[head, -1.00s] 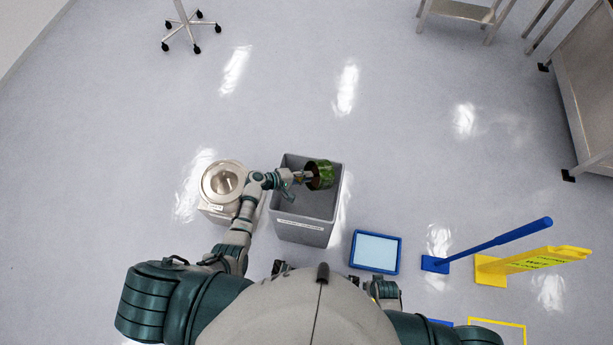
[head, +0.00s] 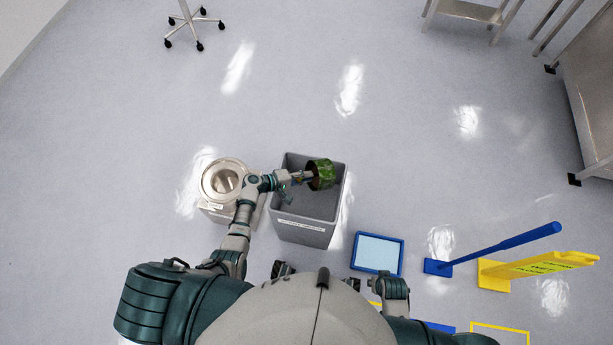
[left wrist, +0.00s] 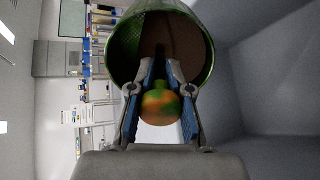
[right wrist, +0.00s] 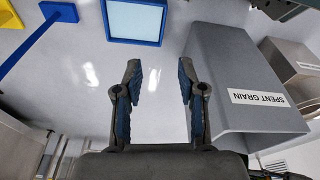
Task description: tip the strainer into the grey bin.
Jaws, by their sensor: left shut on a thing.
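The strainer (head: 323,174), a green mesh cylinder, lies on its side above the right part of the grey bin (head: 303,231). My left gripper (head: 307,177) reaches over the bin from the left and is shut on the strainer. In the left wrist view the strainer (left wrist: 205,50) shows its brown inside facing the camera, and a blurred orange-green round part sits between the fingers (left wrist: 160,85). The bin's inner wall (left wrist: 275,60) is beside it. My right gripper (right wrist: 158,78) is open and empty, beside the bin (right wrist: 225,65) labelled "SPENT GRAIN".
A steel vessel (head: 222,180) with a round open top stands left of the bin. A blue-framed mat (head: 377,254), a blue-handled tool (head: 495,247) and a yellow sign (head: 540,265) are at the right.

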